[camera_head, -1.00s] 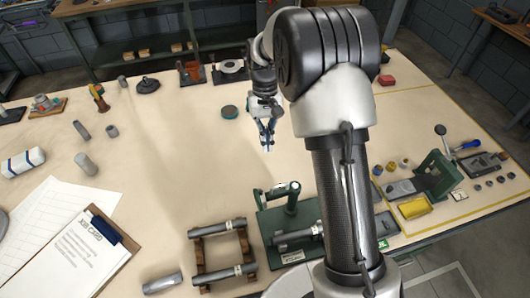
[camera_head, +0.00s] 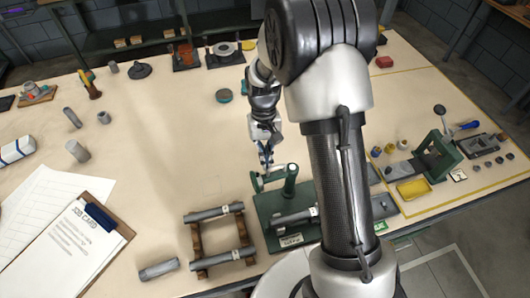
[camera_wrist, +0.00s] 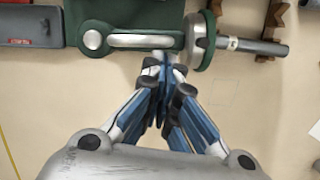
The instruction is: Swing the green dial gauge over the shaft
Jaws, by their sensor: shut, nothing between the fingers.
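The green dial gauge (camera_head: 257,183) sits at the end of a swing arm on a green post (camera_head: 290,182), out to the left of the post. The post rises from a green base (camera_head: 270,204). A grey shaft (camera_head: 294,218) lies in the base, in front of the post and not under the gauge. In the wrist view the gauge (camera_wrist: 201,40) shows as a grey disc with a green rim, beside its swing arm (camera_wrist: 140,41). My gripper (camera_wrist: 163,62) is shut and empty, close beside the arm and gauge; I cannot tell whether it touches them.
A brown rack with grey shafts (camera_head: 222,258) stands left of the base. A clipboard (camera_head: 70,240) and loose cylinders lie further left. A yellow tray (camera_head: 413,190) and a green bracket (camera_head: 437,155) stand at the right. The table behind the gauge is mostly clear.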

